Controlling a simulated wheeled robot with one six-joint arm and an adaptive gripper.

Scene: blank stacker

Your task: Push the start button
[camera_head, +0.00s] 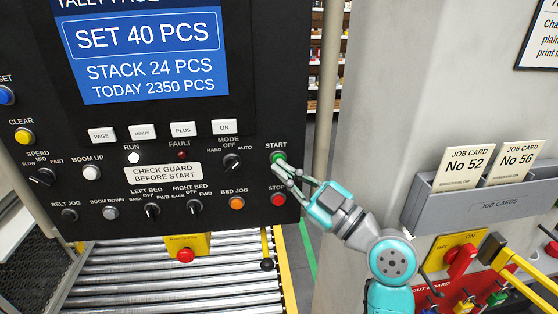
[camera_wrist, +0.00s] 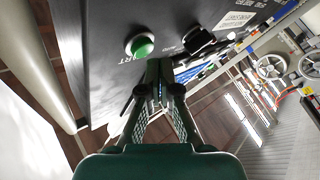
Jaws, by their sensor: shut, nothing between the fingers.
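The green START button (camera_head: 278,157) is on the black control panel, at its right side under the START label. It also shows in the wrist view as a green dome in a silver ring (camera_wrist: 141,47). My gripper (camera_head: 284,166) is shut and empty. Its fingertips overlap the lower edge of the button in the head view. In the wrist view my gripper (camera_wrist: 160,70) points at the panel, with the button up and to the left of the tips. I cannot tell whether the tips touch the button.
The red STOP button (camera_head: 278,199) is just below START. The MODE knob (camera_head: 232,161) is to the left, and the orange BED JOG button (camera_head: 236,203) is lower left. A job card holder (camera_head: 478,199) is on the grey wall at right. A roller bed (camera_head: 180,275) lies below the panel.

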